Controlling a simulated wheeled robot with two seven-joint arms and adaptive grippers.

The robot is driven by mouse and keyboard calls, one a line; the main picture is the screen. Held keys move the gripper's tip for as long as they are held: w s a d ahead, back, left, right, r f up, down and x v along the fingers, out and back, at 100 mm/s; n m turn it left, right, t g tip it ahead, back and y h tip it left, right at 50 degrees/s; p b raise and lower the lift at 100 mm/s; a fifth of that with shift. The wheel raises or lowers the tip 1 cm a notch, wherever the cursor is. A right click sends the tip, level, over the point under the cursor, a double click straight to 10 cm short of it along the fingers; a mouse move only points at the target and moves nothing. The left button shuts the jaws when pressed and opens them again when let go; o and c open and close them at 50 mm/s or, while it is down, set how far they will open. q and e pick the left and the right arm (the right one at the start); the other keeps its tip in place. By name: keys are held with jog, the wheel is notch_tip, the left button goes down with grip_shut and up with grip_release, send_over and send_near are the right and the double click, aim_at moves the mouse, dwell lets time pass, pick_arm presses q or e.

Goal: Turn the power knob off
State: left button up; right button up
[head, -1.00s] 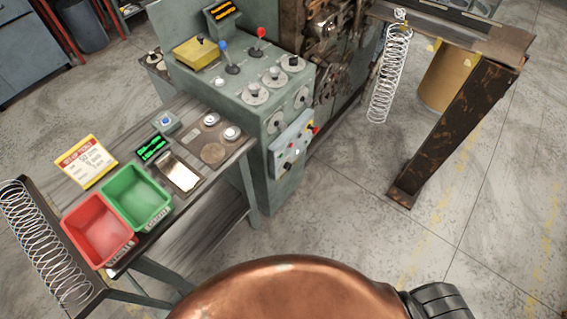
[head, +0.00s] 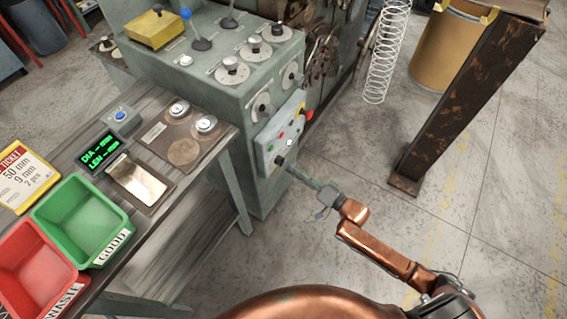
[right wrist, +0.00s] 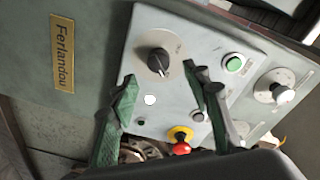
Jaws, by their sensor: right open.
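The control panel (head: 270,146) is a pale box on the front of the green-grey machine. Its black power knob (head: 279,160) is at the lower left in the head view. My right gripper (head: 291,169) reaches the panel from the lower right. In the right wrist view its green fingers (right wrist: 160,76) are open, one on each side below the knob. No grip on it shows, and I cannot tell whether they touch the panel. My left gripper is not in view.
Close by on the panel are a green button (right wrist: 234,64), a white button (right wrist: 150,99) and a red-and-yellow stop button (right wrist: 180,143). A bench with a green bin (head: 75,215) and a red bin stands at left. A rusty post (head: 450,115) stands at right.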

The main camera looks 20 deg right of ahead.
aim_at(280, 161)
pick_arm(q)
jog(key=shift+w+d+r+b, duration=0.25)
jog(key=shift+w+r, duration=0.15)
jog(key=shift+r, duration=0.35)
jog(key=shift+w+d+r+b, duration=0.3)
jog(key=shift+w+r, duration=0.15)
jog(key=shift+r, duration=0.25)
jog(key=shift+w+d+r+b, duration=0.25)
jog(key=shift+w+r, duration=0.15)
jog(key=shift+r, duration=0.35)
pick_arm(e)
jog(key=shift+x, duration=2.9)
jog(key=shift+c, duration=0.4)
jog(key=c, duration=1.1)
